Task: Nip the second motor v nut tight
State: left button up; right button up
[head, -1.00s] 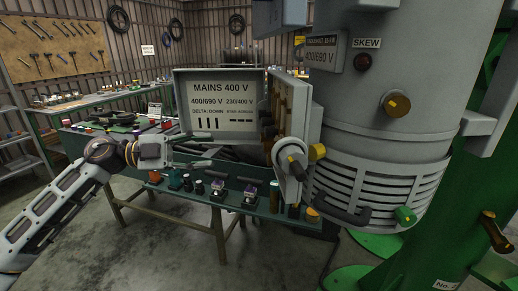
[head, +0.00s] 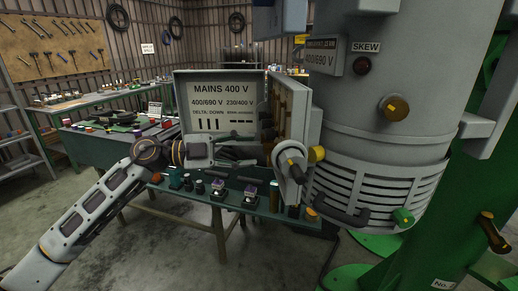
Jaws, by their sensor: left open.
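The large grey motor (head: 385,110) stands upright at the right. Its terminal box (head: 299,110) is open toward the left, seen nearly edge-on, with brass-coloured parts inside. The second motor v nut cannot be picked out at this angle and size. The lid (head: 222,82) carries a "MAINS 400 V" card with link diagrams. My left gripper (head: 254,150) is open, its dark fingers pointing right in front of the lid's lower edge, just left of the box. I see nothing between the fingers. My right gripper is not in view.
A grey round fitting with a dark end (head: 290,162) juts out below the box, close to my left fingers. A green workbench (head: 225,197) with several small parts stands behind and below. A green column (head: 458,215) is at the right. Open floor lies at the lower left.

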aim_at(270, 149)
pick_arm(q)
jog(key=d, duration=0.3)
jog(key=shift+w+d, duration=0.2)
jog(key=shift+d, duration=0.05)
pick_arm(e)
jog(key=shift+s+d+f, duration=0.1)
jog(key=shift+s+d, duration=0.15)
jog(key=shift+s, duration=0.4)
pick_arm(q)
jog(key=c, duration=0.4)
grip_shut()
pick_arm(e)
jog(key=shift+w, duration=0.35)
